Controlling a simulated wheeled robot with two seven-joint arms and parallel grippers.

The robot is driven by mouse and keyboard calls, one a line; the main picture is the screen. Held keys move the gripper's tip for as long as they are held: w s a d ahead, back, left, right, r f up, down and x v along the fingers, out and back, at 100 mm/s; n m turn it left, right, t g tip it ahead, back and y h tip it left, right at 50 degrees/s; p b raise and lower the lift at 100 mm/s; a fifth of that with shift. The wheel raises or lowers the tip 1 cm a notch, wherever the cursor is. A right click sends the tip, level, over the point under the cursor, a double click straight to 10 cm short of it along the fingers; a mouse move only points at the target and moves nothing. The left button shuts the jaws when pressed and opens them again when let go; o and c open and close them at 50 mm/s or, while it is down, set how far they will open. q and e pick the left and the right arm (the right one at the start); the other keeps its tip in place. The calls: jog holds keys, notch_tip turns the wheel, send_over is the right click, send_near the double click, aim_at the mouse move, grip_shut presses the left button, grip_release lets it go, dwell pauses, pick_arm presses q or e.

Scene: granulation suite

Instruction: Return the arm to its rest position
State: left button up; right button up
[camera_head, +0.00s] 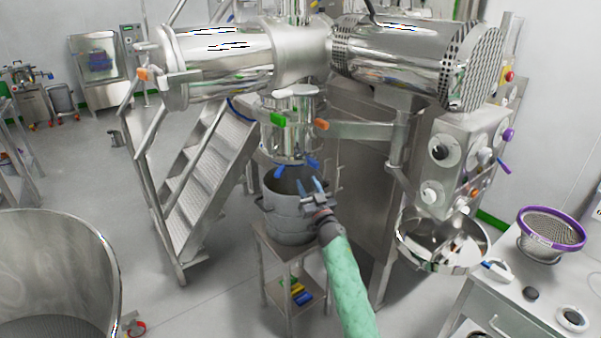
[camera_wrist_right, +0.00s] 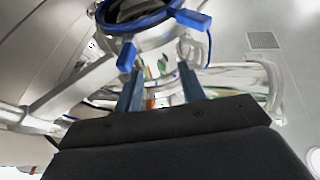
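My right arm in its green sleeve comes up from the bottom of the head view. My right gripper (camera_head: 311,184) is at the front right rim of a grey metal bucket (camera_head: 288,225), below a steel outlet. Its two fingers are apart with nothing between them, and the right wrist view shows the same open fingers (camera_wrist_right: 161,88). A blue-rimmed outlet ring (camera_wrist_right: 150,22) with blue tabs is ahead of the fingers in that view; contact is not visible. My left gripper does not show.
The bucket stands on a small steel stand (camera_head: 277,262). Steel stairs (camera_head: 205,185) are left of it. A control box (camera_head: 463,160) and a steel bowl (camera_head: 430,262) are on the right. A bench (camera_head: 508,308) carries a purple-rimmed sieve (camera_head: 551,228). A large steel vessel (camera_head: 105,265) is at lower left.

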jog(key=shift+s+d+f, duration=0.15)
jog(key=shift+s, duration=0.2)
